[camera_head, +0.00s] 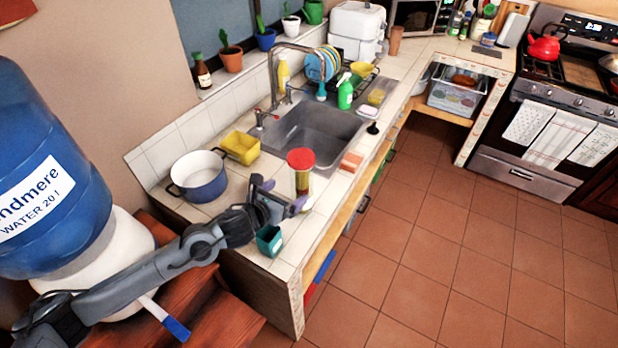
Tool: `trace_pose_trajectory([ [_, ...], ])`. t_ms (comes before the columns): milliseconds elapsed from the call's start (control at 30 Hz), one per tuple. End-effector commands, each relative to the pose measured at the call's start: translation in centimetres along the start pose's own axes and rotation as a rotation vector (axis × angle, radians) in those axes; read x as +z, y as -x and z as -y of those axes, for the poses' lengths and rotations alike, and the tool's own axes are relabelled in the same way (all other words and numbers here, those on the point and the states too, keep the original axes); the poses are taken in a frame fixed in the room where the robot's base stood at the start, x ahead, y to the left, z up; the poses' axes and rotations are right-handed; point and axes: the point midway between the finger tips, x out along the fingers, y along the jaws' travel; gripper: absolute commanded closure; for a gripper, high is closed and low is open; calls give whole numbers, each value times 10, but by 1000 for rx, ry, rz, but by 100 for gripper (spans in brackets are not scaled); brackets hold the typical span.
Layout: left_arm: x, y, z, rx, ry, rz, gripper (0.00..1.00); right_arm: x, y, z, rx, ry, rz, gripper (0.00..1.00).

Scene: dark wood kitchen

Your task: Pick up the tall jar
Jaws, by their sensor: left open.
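The tall jar (302,178) has a red lid and a see-through body with yellowish contents. It stands upright on the white tiled counter (318,218), in front of the sink. My left gripper (281,194) is open, low over the counter at the jar's near left side. One fingertip overlaps the jar's lower part in the picture, and I cannot tell whether they touch. Nothing shows between the fingers. My right gripper is not in view.
A blue pot (200,180) and a yellow container (240,147) stand left of the jar. A teal cup (269,241) stands close below the gripper. A sponge (351,161) lies to the right. The sink (318,130) is behind. A water bottle (45,170) stands at far left.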

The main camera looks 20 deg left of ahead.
Motion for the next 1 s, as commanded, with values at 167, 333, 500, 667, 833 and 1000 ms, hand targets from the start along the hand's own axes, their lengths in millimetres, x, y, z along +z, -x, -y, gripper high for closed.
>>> trace_pose_trajectory([
  [167,0,-24,1,-1,2,-1,0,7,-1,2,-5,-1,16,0],
  [333,0,-43,1,0,2,-1,0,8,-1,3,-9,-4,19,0],
  [500,0,-50,1,-1,1,0,0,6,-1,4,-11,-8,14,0],
  [667,0,-60,0,0,2,-1,0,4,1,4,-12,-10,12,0],
  [833,0,-80,-1,0,3,-1,0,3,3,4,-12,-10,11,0],
  [1000,-1,-96,-1,0,2,-1,0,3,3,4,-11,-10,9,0],
])
